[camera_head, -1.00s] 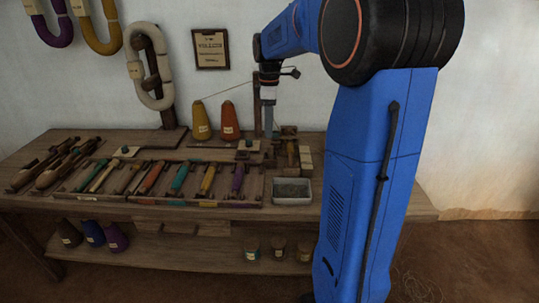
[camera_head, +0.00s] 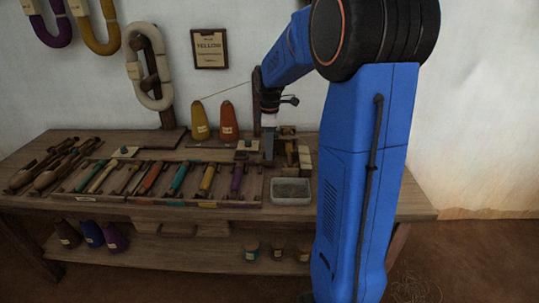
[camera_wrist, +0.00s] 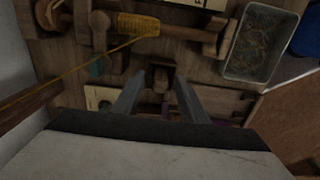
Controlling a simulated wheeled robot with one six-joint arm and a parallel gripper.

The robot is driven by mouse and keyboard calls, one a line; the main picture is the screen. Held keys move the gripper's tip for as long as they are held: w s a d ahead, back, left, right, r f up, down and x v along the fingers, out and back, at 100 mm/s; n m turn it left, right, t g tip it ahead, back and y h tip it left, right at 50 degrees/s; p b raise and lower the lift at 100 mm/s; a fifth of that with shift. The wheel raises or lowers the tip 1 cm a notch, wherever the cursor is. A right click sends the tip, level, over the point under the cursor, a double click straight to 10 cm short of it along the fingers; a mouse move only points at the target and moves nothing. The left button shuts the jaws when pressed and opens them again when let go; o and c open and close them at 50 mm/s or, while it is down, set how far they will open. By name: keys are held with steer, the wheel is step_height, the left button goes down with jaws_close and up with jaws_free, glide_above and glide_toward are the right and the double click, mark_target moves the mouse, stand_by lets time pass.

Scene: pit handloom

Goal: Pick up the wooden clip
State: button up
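A small dark brown wooden piece, which looks like the wooden clip (camera_wrist: 160,75), shows in the wrist view between and just beyond my fingertips. I cannot tell for sure that it is the clip. My gripper (camera_wrist: 158,97) is open, with one grey finger on each side of the picture's middle and nothing visibly held. In the head view my gripper (camera_head: 268,157) points down over the right part of the bench, behind the purple shuttle. The clip cannot be made out there.
A grey metal tray (camera_head: 291,191) stands at the bench's right front; it also shows in the wrist view (camera_wrist: 229,72). A yellow-wound wooden tool (camera_wrist: 138,25) and a yellow thread lie near my fingers. Orange (camera_head: 229,122) and yellow cones (camera_head: 200,122) stand left, behind a shuttle rack.

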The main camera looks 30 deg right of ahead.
jaws_close()
